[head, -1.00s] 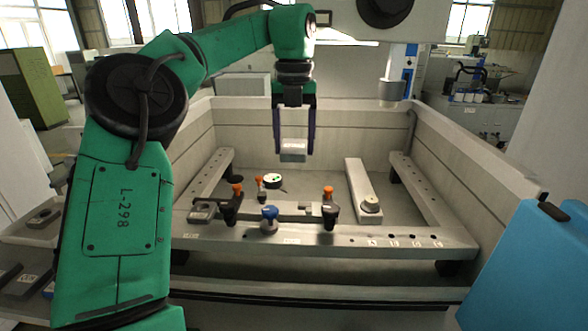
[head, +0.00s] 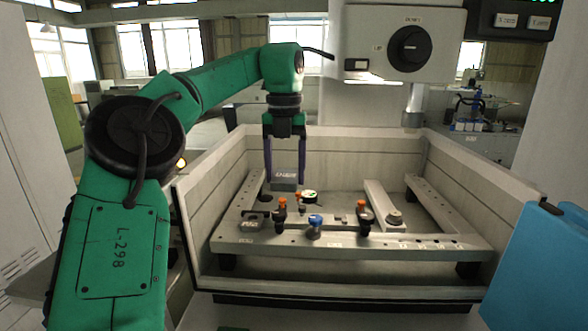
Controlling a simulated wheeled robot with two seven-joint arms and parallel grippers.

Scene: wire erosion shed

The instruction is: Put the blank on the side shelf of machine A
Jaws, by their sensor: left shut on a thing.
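My left gripper (head: 285,163) hangs fingers down over the back left part of the machine's open tank. It is shut on the blank (head: 285,178), a small grey block with a lettered label. The blank is held between the two dark fingers, above the clamping frame (head: 340,243); the gap below it is hard to judge. A shelf-like grey edge (head: 36,277) shows at the lower left, mostly hidden behind my left arm; I cannot tell whether it is the side shelf. My right gripper is not in view.
The tank's walls (head: 212,205) surround the frame. Orange-topped clamps (head: 365,218), a blue-topped knob (head: 315,226) and a round piece (head: 310,197) stand inside. The machine head (head: 405,45) with its dial overhangs the back right.

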